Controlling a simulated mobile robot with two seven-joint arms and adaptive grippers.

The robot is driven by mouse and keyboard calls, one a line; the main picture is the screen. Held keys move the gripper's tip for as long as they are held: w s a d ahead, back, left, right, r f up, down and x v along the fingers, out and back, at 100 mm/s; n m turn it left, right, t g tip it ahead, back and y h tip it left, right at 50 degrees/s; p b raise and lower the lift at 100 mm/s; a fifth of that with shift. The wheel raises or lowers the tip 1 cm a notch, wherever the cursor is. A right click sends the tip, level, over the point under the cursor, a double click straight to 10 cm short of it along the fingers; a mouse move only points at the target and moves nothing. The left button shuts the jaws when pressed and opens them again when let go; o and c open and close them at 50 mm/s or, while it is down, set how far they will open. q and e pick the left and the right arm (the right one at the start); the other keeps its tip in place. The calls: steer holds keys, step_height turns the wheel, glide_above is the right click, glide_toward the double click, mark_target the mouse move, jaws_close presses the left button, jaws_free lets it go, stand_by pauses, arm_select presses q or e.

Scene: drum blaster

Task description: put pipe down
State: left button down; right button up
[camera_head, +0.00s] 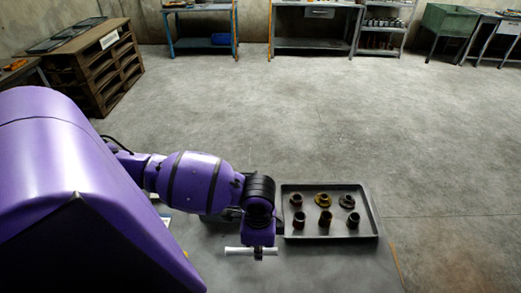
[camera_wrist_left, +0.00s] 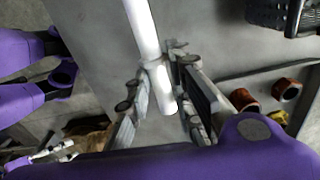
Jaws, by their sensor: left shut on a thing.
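The pipe is a short white tube (camera_head: 236,250) lying level across my left gripper (camera_head: 259,254) in the head view, over the front part of the grey table. In the left wrist view the white pipe (camera_wrist_left: 143,28) runs down from the top edge, and its near end sits between the fingers of my left gripper (camera_wrist_left: 160,85). The gripper is shut on the pipe. I cannot tell how far the pipe is above the table, or whether it touches it.
A dark tray (camera_head: 366,215) holding several brown and yellow pipe fittings (camera_head: 325,219) is just right of my left gripper. A black basket (camera_wrist_left: 283,14) shows at the top right of the wrist view. Bare grey table (camera_head: 330,270) lies in front of the tray.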

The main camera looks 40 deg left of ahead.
arm_select(q)
steer(key=f, duration=0.1)
steer(key=w+a+f, duration=0.1)
steer(key=w+f, duration=0.1)
steer(key=f, duration=0.1)
steer(key=shift+w+a, duration=0.15)
steer(key=shift+a, duration=0.2)
steer(key=shift+w+a+f, duration=0.1)
steer(key=shift+w+f, duration=0.05)
steer(key=shift+f, duration=0.1)
step_height(320, 180, down, 2)
steer(key=shift+f+b, duration=0.25)
steer(key=shift+b, duration=0.1)
steer(key=shift+f, duration=0.25)
arm_select(e)
steer(key=shift+w+f, duration=0.15)
steer(key=shift+w, duration=0.1)
steer(key=shift+d, duration=0.1)
arm_select(q)
steer(key=shift+f, duration=0.15)
steer(key=c, duration=1.5)
jaws_free()
steer(key=shift+c, duration=0.2)
arm_select(e)
steer(key=shift+s, duration=0.1)
